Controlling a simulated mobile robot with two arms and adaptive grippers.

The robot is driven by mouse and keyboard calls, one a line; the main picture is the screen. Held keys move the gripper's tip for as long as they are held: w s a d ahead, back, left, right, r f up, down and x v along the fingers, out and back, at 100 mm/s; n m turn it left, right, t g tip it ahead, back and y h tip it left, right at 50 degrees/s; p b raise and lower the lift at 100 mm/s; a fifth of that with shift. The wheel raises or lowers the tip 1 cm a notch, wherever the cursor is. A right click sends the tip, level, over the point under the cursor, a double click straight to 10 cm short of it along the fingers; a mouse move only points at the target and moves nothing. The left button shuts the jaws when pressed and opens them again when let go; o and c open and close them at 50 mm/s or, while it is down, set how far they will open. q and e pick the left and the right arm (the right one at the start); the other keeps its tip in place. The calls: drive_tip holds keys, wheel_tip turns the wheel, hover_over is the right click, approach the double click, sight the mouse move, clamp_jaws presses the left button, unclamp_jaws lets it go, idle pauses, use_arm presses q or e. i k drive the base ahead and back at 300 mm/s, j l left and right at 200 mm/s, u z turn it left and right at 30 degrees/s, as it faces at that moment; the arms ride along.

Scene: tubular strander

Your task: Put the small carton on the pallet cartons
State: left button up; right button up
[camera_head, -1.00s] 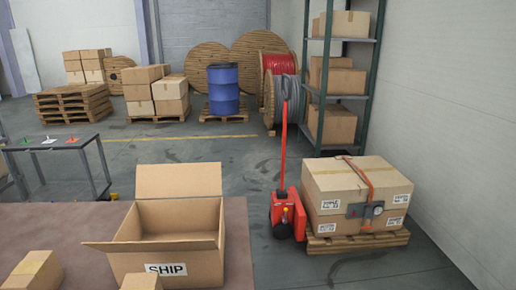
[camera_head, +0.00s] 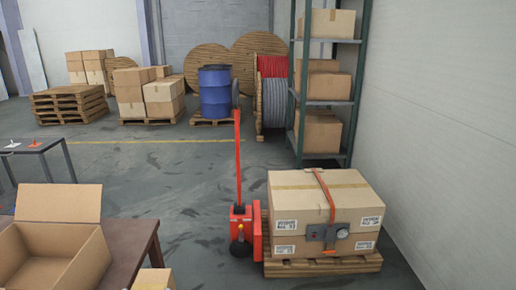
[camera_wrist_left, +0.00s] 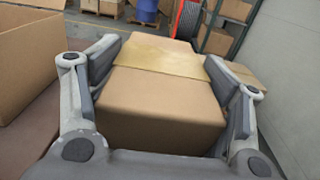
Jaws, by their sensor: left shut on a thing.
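The small carton (camera_wrist_left: 160,95), brown with a tan tape band, fills the middle of the left wrist view. My left gripper (camera_wrist_left: 170,78) is shut on it, with a finger against each side. In the head view a carton top (camera_head: 153,279) shows at the bottom edge, probably this same one; no gripper shows there. The pallet cartons (camera_head: 300,205) are stacked on a wooden pallet (camera_head: 345,266) at right, with an orange strap and a grey device on the front. The held carton is apart from them, to their left. My right gripper is in neither view.
A red pallet jack (camera_head: 240,225) with an upright handle stands left of the pallet. An open box (camera_head: 60,245) sits on a brown table (camera_head: 133,237) at lower left. A shelf rack (camera_head: 300,95) and the wall stand behind and right. Open floor lies beyond the table.

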sight(295, 192)
drive_tip(key=i+l, duration=0.6)
drive_tip(key=i, duration=0.15)
drive_tip(key=i+l, duration=1.25)
drive_tip(key=i, duration=0.3)
drive_tip(key=i+l, duration=0.65)
drive_tip(key=i, duration=0.1)
